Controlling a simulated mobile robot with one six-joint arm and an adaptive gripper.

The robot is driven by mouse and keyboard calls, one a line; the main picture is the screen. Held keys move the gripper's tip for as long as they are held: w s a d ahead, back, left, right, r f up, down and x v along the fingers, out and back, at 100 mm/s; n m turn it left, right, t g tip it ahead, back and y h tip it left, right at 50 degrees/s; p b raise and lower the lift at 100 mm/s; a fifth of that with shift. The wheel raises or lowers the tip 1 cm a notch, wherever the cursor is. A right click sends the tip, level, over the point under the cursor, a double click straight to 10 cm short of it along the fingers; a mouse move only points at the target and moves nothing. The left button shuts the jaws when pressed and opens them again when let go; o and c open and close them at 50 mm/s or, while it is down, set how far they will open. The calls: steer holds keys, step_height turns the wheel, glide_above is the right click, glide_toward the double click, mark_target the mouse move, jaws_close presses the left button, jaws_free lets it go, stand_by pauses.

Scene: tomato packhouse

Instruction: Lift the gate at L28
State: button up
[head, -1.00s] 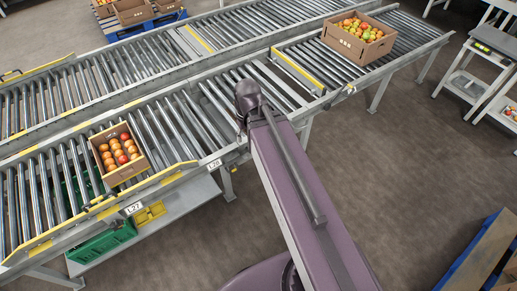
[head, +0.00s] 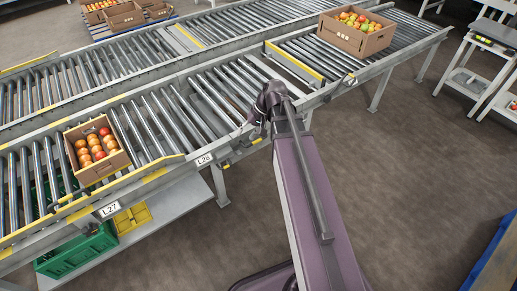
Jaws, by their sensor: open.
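The label L28 (head: 204,159) is on the near side rail of the front roller conveyor (head: 150,184), left of my arm's end. A yellow-edged cross plate (head: 294,61) spans the conveyor just beyond my arm; I cannot tell whether it is the L28 gate or whether it is raised. A small yellow part (head: 228,166) sits on the rail just right of the label. My gripper (head: 257,113), dark and mostly hidden by my wrist, is over the near rail, right of the label. It is open, with nothing visibly held.
A carton of tomatoes (head: 80,166) sits on the rollers at left, above the label L27 (head: 110,209). Another full carton (head: 340,38) is beyond the cross plate. A green crate (head: 60,262) and yellow bin (head: 132,218) are on the lower shelf.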

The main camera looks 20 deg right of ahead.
steer(key=w+d+f+m+t+y+b, duration=0.1)
steer(key=w+d+f+y+b, duration=0.2)
steer(key=f+b, duration=0.4)
steer(key=w+d+f+m+t+y+b, duration=0.1)
steer(key=w+d+f+t+y+b, duration=0.1)
steer(key=d+f+b, duration=0.6)
steer(key=m+t+y+b, duration=0.2)
steer(key=t+y+b, duration=0.15)
steer(key=b, duration=1.35)
glide_toward(259, 141)
steer(key=s+d, duration=0.2)
steer(key=shift+w+d+t+b, duration=0.1)
steer(key=shift+d+t+b, duration=0.3)
steer(key=shift+d, duration=0.2)
steer(key=shift+a, duration=0.1)
steer(key=b+x, duration=0.1)
steer(key=x, duration=1.2)
steer(key=shift+w+a+f+b, duration=0.15)
steer(key=shift+w+a+b, duration=0.15)
steer(key=shift+b, duration=0.05)
jaws_close()
